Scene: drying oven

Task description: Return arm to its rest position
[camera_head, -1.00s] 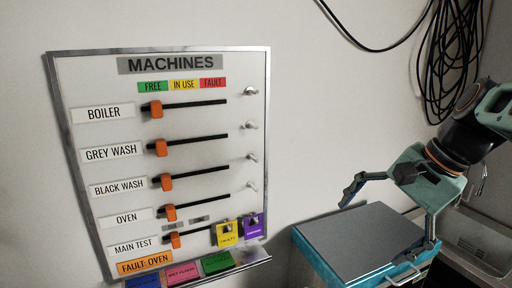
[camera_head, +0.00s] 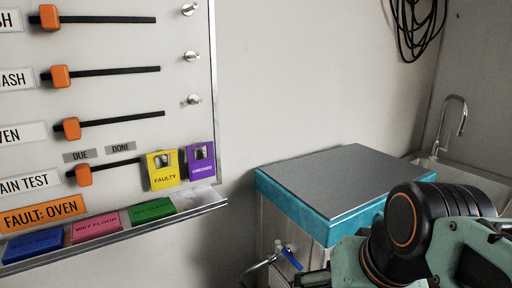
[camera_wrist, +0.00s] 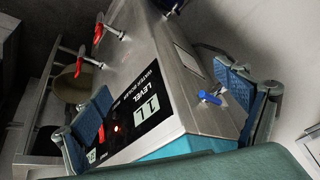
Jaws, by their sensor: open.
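My gripper (camera_wrist: 172,112) shows in the wrist view with its two blue-padded fingers wide apart and nothing between them. Beyond the fingers is a steel water boiler (camera_wrist: 150,62) with a black level panel, seen tilted. In the head view my arm's dark wrist joint and green links fill the lower right, in front of the boiler's right side. The gripper's fingers are mostly below that picture's edge, so their distance from the boiler is unclear.
The boiler's grey lid (camera_head: 345,183) has a teal rim. A blue-handled tap (camera_head: 290,258) sticks out at its front. A MACHINES board (camera_head: 110,120) with orange sliders hangs left. A sink faucet (camera_head: 455,125) and hanging black cables (camera_head: 413,28) are at right.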

